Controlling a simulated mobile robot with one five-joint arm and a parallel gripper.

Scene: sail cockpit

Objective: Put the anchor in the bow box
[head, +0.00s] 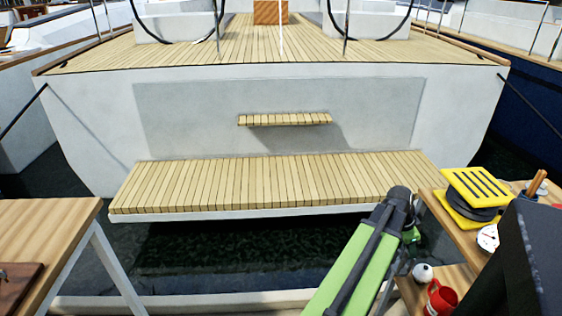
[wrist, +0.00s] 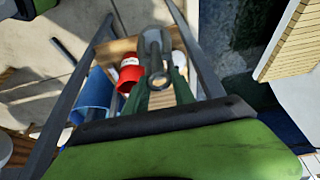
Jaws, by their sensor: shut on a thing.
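My gripper (head: 410,234) is at the end of my green arm, beside the left edge of the right-hand wooden table in the head view. In the wrist view my gripper (wrist: 160,88) is shut on a grey metal piece with a ring, which seems to be the anchor (wrist: 153,45). The ring faces the camera, between the dark green fingers. The anchor's far end is hard to make out. In the head view my arm mostly hides it. No box is clearly marked as the bow box; an orange-brown wooden block (head: 270,12) stands far back on the deck.
The right-hand table (head: 440,215) holds a yellow slotted piece (head: 480,190). A red mug (head: 440,298) and white ball (head: 422,272) sit lower. A blue container (wrist: 92,95) shows in the wrist view. The slatted stern platform (head: 270,182) and small step (head: 285,119) are clear. Dark water lies below.

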